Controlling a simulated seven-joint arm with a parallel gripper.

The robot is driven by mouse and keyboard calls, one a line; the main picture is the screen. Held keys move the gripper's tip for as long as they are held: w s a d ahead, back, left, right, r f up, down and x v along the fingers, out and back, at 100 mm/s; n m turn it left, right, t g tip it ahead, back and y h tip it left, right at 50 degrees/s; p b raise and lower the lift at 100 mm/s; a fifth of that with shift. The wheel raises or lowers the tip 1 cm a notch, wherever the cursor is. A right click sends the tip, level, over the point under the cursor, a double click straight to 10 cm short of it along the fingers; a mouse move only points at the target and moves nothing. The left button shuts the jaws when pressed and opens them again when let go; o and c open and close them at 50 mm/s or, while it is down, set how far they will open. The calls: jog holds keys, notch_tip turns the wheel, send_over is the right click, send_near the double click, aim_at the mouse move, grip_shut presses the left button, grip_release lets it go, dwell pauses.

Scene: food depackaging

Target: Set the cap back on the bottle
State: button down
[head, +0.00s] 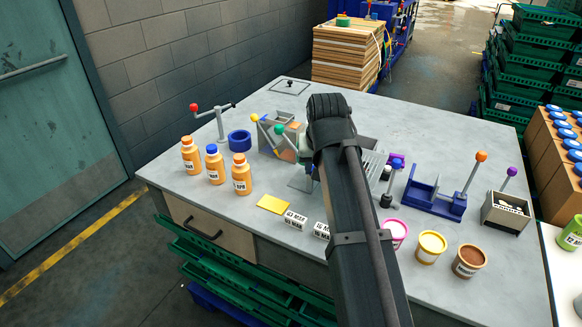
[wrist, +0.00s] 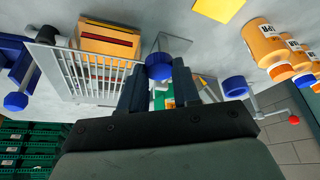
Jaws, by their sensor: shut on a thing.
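My gripper (wrist: 159,82) is shut on a round blue cap (wrist: 159,64), which shows between the fingertips in the wrist view. In the head view my arm hides the fingertips and the cap. Three orange bottles stand at the table's left: a far-left one (head: 191,158), a middle one with a blue top (head: 214,168), and a front one (head: 241,178). The bottles also show at the right of the wrist view (wrist: 262,45), apart from my gripper.
A blue ring (head: 239,141) and a red-knobbed lever stand (head: 218,122) are behind the bottles. A slatted grey rack (wrist: 85,72) is beside my gripper. A blue fixture (head: 435,200) and several tubs (head: 431,246) are at the right. A yellow pad (head: 272,204) lies in front.

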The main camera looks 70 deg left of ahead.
jog(key=w+a+r, duration=0.2)
jog(key=w+r, duration=0.1)
jog(key=shift+a+r, duration=0.1)
jog(key=shift+r, duration=0.15)
jog(key=a+r+n, duration=0.2)
jog(key=a+r, duration=0.8)
jog(key=a, duration=0.1)
jog(key=shift+g, duration=0.3)
jog(key=shift+d+f, duration=0.15)
jog(key=shift+f, duration=1.45)
jog(key=shift+d+f, duration=0.1)
jog(key=shift+f, duration=1.45)
jog(key=shift+w+f, duration=0.1)
jog(key=shift+f, duration=0.2)
jog(key=shift+c, duration=1.2)
grip_release()
jog(key=shift+r, duration=0.15)
notch_tip(320, 180, up, 7)
jog(key=shift+f, duration=0.2)
